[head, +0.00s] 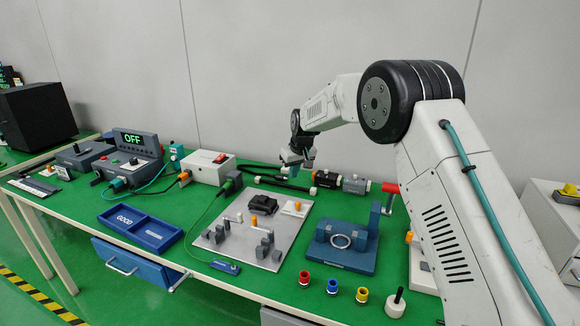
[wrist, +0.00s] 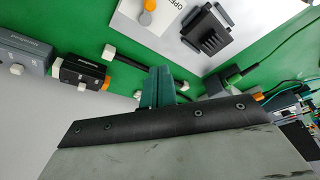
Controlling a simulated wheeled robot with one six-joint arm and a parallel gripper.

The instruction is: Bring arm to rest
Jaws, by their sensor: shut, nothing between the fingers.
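My gripper (head: 297,161) shows in the head view at the end of my white arm, small and partly blurred, above the back part of the green bench (head: 290,285). Its fingers are shut and empty. In the wrist view the green finger part (wrist: 157,88) juts up past a dark plate over the bench. My arm reaches in from the right, bent at a black joint, and hides part of the bench's right side.
A grey fixture plate (head: 215,238) with a black part lies mid-bench. A blue stand (head: 345,258) is right of it, a blue GOOD tray (head: 140,228) left. Several coloured rings line the front.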

